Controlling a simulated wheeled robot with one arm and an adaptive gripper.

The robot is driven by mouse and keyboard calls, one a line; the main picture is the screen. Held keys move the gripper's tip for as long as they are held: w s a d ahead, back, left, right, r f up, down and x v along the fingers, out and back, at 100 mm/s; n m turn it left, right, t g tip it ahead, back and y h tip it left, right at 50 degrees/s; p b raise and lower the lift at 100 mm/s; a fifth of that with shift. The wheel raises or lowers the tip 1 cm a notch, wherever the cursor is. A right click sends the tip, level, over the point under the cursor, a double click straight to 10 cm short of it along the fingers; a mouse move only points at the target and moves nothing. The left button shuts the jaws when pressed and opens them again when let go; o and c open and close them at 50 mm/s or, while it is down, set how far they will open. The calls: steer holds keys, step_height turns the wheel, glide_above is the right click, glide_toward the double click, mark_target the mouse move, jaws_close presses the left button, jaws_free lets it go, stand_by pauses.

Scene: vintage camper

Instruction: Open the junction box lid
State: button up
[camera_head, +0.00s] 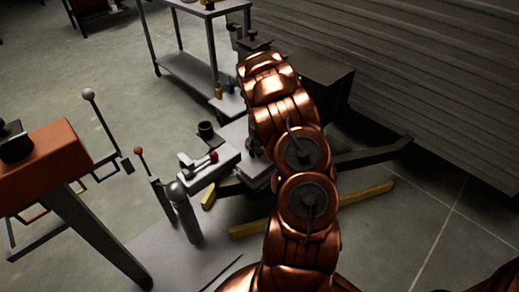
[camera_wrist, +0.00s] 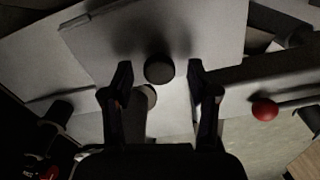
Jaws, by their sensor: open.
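A pale grey flat plate, seemingly the junction box lid (camera_wrist: 205,35), fills the upper middle of the wrist view. A dark round knob (camera_wrist: 159,68) shows at its near edge, and a paler round piece (camera_wrist: 149,97) lies just below it. My gripper (camera_wrist: 160,78) is open, with one finger on each side of the knob and a gap on both sides. I cannot tell how far above the plate the fingertips are. In the head view, the grey plate (camera_head: 235,133) is partly hidden behind my copper arm, and the fingertips cannot be made out.
A red-knobbed lever (camera_head: 212,157) stands beside the plate; its red ball (camera_wrist: 265,108) shows right of my gripper. A grey cylinder (camera_head: 185,212), a dark cup (camera_head: 206,130) and yellow bars (camera_head: 365,195) are close by. An orange box (camera_head: 50,165) stands left; a metal cart (camera_head: 190,70) stands behind.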

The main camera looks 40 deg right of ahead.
jaws_close()
stand_by(0.5)
